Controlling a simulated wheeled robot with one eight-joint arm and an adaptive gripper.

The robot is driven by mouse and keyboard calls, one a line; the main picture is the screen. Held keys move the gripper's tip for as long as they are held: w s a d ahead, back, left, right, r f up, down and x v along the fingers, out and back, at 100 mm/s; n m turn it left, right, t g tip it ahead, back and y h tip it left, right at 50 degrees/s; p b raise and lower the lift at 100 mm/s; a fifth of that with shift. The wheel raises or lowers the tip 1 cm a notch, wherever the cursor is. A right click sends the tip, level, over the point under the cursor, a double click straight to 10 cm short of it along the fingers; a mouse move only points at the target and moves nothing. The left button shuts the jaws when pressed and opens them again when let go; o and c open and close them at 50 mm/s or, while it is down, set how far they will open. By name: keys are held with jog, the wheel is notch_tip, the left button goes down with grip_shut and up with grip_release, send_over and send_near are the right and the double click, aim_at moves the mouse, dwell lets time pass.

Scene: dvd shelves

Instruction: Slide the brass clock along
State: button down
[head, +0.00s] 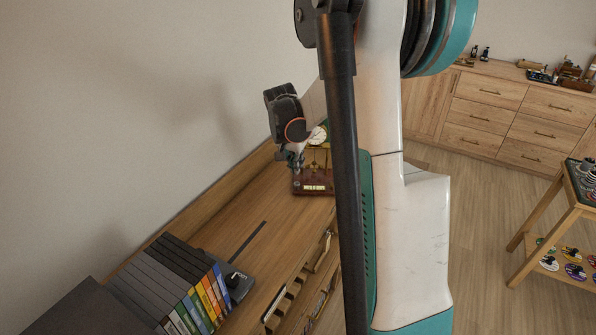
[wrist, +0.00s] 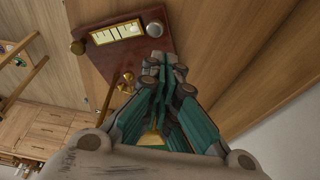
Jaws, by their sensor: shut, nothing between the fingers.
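The brass clock stands on the wooden cabinet top, with its pale dial (head: 318,135) above a red-brown base (head: 316,188). My arm hides its right side in the head view. In the wrist view the base (wrist: 165,38) lies at the top, with a pale brass-framed plate (wrist: 117,32) and knobs. My gripper (head: 295,166) is at the clock's left side, pointing down. In the wrist view its fingers (wrist: 163,66) are together and empty, overlapping the edge of the base. I cannot tell whether they touch it.
A row of DVD cases (head: 185,285) stands at the near left, beside a small dark object (head: 238,283). A dark strip (head: 248,242) lies on the bare cabinet top between them and the clock. The wall borders the left. A drawer cabinet (head: 505,110) and small table (head: 560,225) stand right.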

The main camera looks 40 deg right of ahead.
jog(key=v, duration=0.7)
jog(key=shift+r, duration=0.25)
